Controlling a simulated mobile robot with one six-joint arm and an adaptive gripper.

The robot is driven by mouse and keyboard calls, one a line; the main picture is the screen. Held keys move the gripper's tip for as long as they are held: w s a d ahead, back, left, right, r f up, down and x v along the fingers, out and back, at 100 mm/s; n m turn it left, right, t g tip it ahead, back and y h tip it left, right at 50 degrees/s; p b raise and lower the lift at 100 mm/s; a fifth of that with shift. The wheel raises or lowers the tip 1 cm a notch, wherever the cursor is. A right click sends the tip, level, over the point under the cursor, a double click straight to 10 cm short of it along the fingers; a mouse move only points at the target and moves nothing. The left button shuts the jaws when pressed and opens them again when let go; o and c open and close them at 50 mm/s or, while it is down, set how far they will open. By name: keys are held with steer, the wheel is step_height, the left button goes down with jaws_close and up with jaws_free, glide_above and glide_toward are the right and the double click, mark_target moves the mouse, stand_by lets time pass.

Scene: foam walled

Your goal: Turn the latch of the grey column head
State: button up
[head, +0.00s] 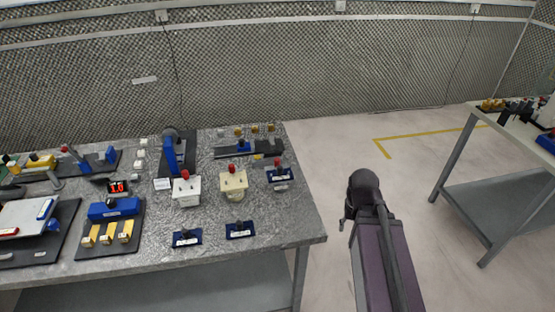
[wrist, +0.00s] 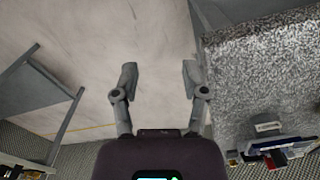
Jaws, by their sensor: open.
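My gripper (wrist: 159,78) is open and empty in the wrist view, its two fingers wide apart over the floor beside the table's edge. In the head view, my dark arm stands right of the grey speckled table, apart from everything on it. A dark grey rounded head on a blue upright (head: 172,150) stands at the back of the table. I cannot tell whether this is the grey column head, and no latch can be made out at this size.
On the table (head: 275,225) stand a white box (head: 186,190) and a cream box (head: 233,184), both red-topped, and small blue blocks (head: 187,238). A blue unit with yellow keys (head: 112,215) is at left. A second table (head: 500,145) stands right. Floor between is clear.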

steer(key=shift+o, duration=0.7)
step_height(320, 180, up, 16)
steer(key=r+m+p, duration=0.1)
steer(key=m+p, duration=0.5)
steer(key=p, duration=1.1)
glide_above(277, 159)
steer(key=shift+f, duration=0.25)
steer(key=shift+f+b, duration=0.2)
steer(key=shift+b, duration=0.25)
step_height(277, 159, down, 14)
steer(key=b, duration=1.3)
steer(key=shift+r, duration=0.25)
